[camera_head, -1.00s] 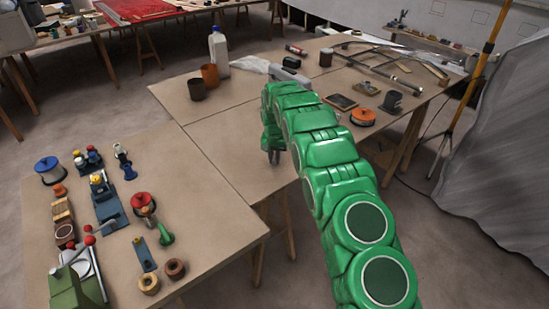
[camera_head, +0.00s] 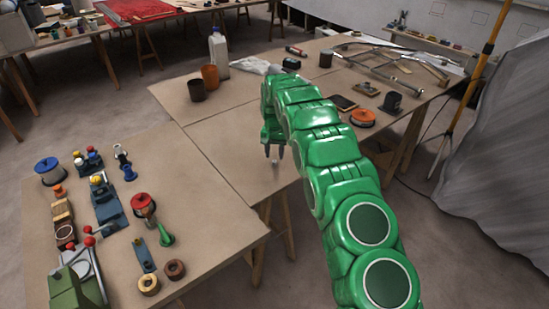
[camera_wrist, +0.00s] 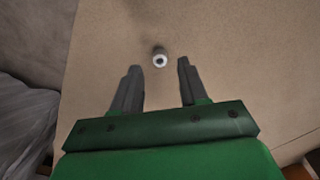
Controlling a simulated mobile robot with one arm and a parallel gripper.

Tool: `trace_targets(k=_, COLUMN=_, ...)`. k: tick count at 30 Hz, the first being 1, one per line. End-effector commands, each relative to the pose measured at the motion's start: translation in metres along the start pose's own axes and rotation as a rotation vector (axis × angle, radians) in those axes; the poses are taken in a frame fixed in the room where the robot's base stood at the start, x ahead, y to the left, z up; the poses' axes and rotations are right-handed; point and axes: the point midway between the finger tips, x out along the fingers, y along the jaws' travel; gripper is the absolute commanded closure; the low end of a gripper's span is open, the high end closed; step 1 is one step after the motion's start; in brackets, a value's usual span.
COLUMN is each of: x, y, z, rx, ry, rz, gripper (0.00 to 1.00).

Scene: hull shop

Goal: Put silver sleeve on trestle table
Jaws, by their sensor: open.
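The silver sleeve (camera_wrist: 160,58) stands on the bare tabletop just beyond my fingertips in the wrist view, its round open end facing the camera. In the head view the sleeve (camera_head: 275,164) is a small pale shape on the trestle table (camera_head: 232,150), near its front edge and below my fingers. My gripper (camera_head: 274,152) points down above it. The gripper (camera_wrist: 157,66) is open and empty in the wrist view, with the sleeve apart from both fingers and roughly in line with the gap between them.
The near-left table (camera_head: 195,215) holds many tools and parts.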

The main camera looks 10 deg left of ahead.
Motion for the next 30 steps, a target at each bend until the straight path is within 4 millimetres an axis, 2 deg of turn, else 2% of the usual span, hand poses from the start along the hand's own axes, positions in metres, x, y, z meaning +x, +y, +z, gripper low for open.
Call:
trace_targets(k=6, x=-0.043, y=0.000, z=-0.001, rx=0.000, ry=0.004, rz=-0.001, gripper=0.57)
trace_targets(k=12, x=-0.075, y=0.000, z=0.000, rx=0.000, ry=0.001, rz=0.000, gripper=0.57)
trace_targets(k=16, x=-0.087, y=0.000, z=-0.001, rx=0.000, ry=0.002, rz=-0.001, gripper=0.57)
trace_targets(k=24, x=-0.091, y=0.002, z=0.001, rx=0.001, ry=0.001, rz=0.001, gripper=0.57)
trace_targets(k=28, x=-0.101, y=0.012, z=0.006, rx=0.003, ry=-0.003, rz=0.007, gripper=0.57)
trace_targets(k=30, x=-0.113, y=0.021, z=0.011, rx=0.005, ry=-0.002, rz=0.011, gripper=0.57)
